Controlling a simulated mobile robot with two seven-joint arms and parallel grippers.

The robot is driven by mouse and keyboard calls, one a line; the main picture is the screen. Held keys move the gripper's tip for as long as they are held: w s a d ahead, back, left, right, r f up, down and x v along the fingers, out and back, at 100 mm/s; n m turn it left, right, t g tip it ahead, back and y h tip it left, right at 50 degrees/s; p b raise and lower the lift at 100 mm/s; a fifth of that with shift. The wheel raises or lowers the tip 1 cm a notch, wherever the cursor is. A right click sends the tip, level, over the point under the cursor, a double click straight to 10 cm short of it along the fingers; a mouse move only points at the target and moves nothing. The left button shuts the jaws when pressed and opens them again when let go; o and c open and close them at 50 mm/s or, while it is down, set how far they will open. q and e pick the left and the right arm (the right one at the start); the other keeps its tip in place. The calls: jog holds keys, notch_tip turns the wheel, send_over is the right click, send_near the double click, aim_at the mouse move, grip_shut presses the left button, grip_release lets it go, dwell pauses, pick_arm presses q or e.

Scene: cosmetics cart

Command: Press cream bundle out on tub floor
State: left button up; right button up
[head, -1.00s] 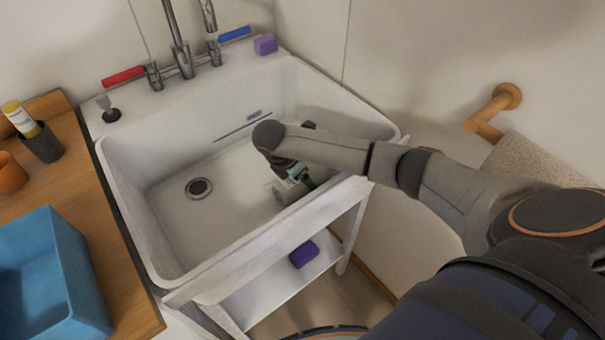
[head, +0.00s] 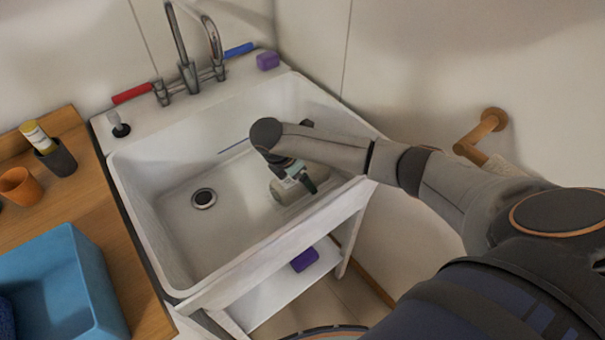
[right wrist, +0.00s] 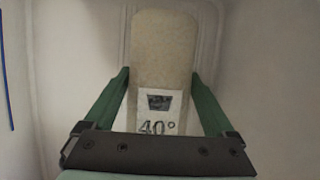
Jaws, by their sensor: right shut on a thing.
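The cream bundle (head: 286,191) is a pale, rounded roll with a white tag marked 40°. It is low in the white tub (head: 170,238), toward the right side of its floor. In the right wrist view the bundle (right wrist: 163,45) lies lengthwise between the two green fingers. My right gripper (right wrist: 162,82) is shut on it. In the head view my right gripper (head: 303,182) reaches down into the tub and partly hides the bundle. I cannot tell whether the bundle touches the floor. My left gripper is not in view.
The drain (head: 203,198) is left of the bundle, with bare tub floor around it. The tap (head: 187,70) stands behind the tub. A wooden counter with a blue bin (head: 95,275) is at left. A purple block (head: 304,259) lies on the shelf below.

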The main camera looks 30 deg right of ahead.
jog(key=r+p, duration=0.1)
jog(key=r, duration=0.1)
jog(key=d+r+p, duration=0.1)
jog(key=r+p, duration=0.1)
jog(key=r, duration=0.1)
jog(key=shift+w+d+r, duration=0.1)
jog(key=shift+w+r, duration=0.05)
jog(key=shift+r, duration=0.15)
notch_tip(320, 180, up, 4)
jog(key=p, duration=0.3)
jog(key=shift+f, duration=0.15)
